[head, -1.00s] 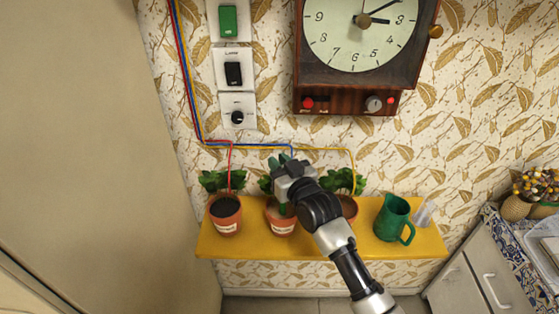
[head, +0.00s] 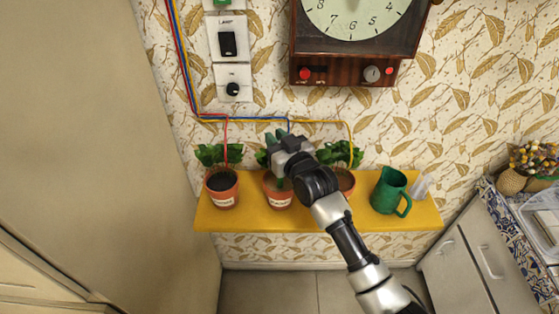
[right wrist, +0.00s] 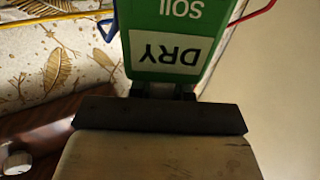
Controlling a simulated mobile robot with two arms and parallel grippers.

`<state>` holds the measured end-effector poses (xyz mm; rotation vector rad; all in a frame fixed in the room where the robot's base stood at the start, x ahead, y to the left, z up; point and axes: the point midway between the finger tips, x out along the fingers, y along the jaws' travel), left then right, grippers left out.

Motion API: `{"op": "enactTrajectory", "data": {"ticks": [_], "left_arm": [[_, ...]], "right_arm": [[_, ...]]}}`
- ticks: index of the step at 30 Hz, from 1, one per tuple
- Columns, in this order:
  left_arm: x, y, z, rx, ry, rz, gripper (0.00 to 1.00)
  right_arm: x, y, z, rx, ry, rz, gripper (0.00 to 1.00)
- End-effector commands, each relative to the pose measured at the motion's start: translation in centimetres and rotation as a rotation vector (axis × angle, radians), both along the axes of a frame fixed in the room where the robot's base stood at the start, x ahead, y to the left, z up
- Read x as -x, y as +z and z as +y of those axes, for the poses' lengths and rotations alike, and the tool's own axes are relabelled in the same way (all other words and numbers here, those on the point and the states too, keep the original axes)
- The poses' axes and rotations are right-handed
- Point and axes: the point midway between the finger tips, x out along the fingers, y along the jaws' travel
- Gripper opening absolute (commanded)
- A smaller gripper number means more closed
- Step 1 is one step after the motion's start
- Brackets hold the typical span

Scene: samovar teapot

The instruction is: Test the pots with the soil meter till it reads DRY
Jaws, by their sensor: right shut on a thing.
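My right gripper (head: 277,149) is over the middle clay pot (head: 278,195) and hides part of it and its plant. In the right wrist view my right gripper (right wrist: 160,115) is shut on the green soil meter (right wrist: 165,45). Its white label reads DRY, upside down in that view. The meter's lower end is not clear, so I cannot tell whether it is in the soil. The left pot (head: 222,190) has dark soil and a leafy plant. The right pot (head: 347,183) is partly hidden by my arm. My left gripper is out of view.
The pots stand on a yellow shelf (head: 330,216) with a green jug (head: 391,190) and a clear cup (head: 420,187) at its right. A clock (head: 355,40) and switches (head: 230,37) are on the wall above. Coloured tubes (head: 265,119) run down to the pots.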

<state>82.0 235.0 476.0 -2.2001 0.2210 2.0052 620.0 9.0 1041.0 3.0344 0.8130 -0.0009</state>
Motion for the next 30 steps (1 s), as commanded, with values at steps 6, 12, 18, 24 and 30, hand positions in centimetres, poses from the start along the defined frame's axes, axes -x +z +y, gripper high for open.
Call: {"op": "enactTrajectory", "data": {"ticks": [6, 12, 18, 24, 30], "left_arm": [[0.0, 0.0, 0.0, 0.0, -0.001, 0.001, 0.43], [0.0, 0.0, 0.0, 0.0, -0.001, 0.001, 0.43], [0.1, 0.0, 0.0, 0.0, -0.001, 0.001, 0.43], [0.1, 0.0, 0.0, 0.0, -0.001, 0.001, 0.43], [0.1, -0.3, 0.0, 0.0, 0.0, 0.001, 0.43]], "right_arm": [[0.0, 0.0, 0.0, 0.0, 0.0, -0.001, 0.0], [0.0, 0.0, 0.0, 0.0, 0.0, -0.001, 0.27], [0.0, 0.0, 0.0, 0.0, 0.0, -0.001, 0.48], [0.0, 0.0, 0.0, 0.0, 0.0, 0.0, 0.48], [1.3, -0.1, -0.8, -0.001, 0.0, 0.0, 0.48]]}}
